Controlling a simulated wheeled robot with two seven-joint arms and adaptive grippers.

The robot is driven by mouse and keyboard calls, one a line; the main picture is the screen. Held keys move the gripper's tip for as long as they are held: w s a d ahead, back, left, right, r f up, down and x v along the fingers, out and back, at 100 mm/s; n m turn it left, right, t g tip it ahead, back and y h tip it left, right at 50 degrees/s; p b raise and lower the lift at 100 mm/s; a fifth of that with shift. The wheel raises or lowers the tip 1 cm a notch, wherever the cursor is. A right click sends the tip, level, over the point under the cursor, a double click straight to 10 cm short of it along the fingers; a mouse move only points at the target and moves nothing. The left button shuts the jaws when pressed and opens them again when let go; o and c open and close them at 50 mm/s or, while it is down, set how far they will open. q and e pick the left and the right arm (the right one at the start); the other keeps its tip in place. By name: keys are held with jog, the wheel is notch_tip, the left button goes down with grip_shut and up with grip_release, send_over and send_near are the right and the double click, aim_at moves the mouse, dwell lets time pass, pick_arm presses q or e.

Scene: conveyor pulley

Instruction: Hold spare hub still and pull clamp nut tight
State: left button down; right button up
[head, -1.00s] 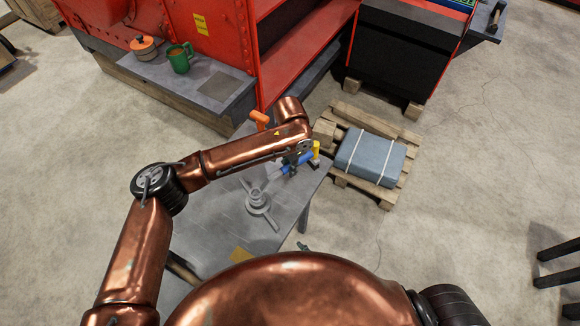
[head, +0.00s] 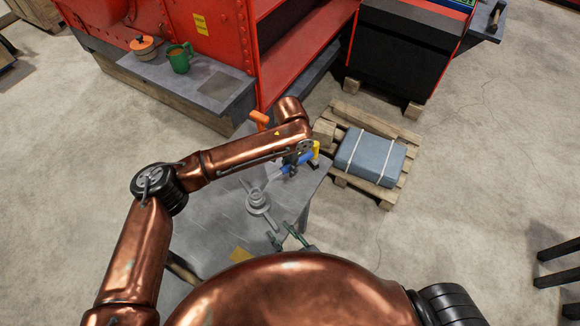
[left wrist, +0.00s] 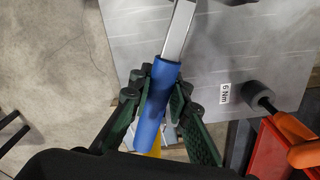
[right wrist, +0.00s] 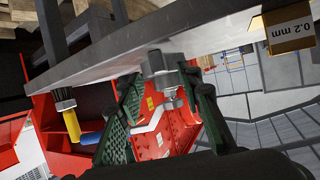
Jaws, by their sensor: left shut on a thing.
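The grey spare hub (head: 258,202), with its spokes, stands on the grey workbench (head: 205,225). The clamp nut cannot be told apart from the hub's top. My left gripper (head: 303,160) is shut on the blue handle (left wrist: 155,108) of a wrench. The wrench's grey bar (left wrist: 180,32) points toward the hub; whether its far end sits on the nut cannot be told. My right gripper (head: 284,236) is open and empty, just in front of the hub. In the right wrist view the hub (right wrist: 158,72) appears beyond and between its spread fingers, apart from them.
An orange-handled tool (head: 260,118) is at the bench's back edge. A yellow block (right wrist: 290,28) marked 0.2 mm lies on the bench. A pallet (head: 350,112) with a strapped grey bundle (head: 371,157) is right of the bench. A green mug (head: 180,58) stands on a rear shelf.

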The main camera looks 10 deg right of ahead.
aim_at(276, 227)
jog(key=shift+x, duration=2.4)
jog(key=shift+c, duration=0.3)
jog(key=c, duration=0.8)
jog(key=shift+c, duration=0.2)
grip_shut()
